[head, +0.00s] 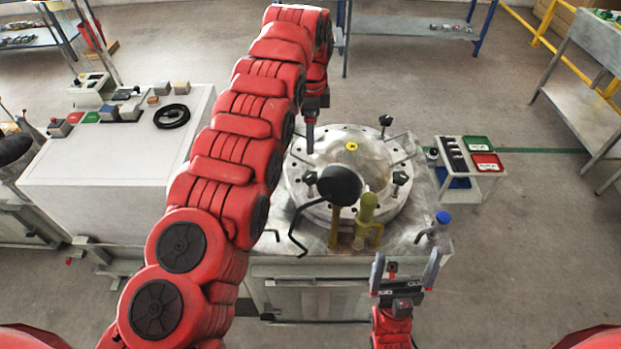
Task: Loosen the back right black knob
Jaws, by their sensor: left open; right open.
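A round metal lid (354,137) with a bolted flange sits on a metal table. The back right black knob (386,121) stands upright at the lid's far right edge. Another black knob (400,178) is at the front right, and one (310,178) is at the front left. My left gripper (310,143) points down over the lid's back left, well left of the back right knob and apart from it. It is seen edge-on. My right gripper (405,268) is open and empty, fingers up, in front of the table's front right. My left arm hides the area left of the lid.
A black round gauge (339,185) and a yellow-green valve (368,208) stand at the lid's front. A blue-capped fitting (442,218) is at the table's right corner. A white cabinet (110,160) stands left.

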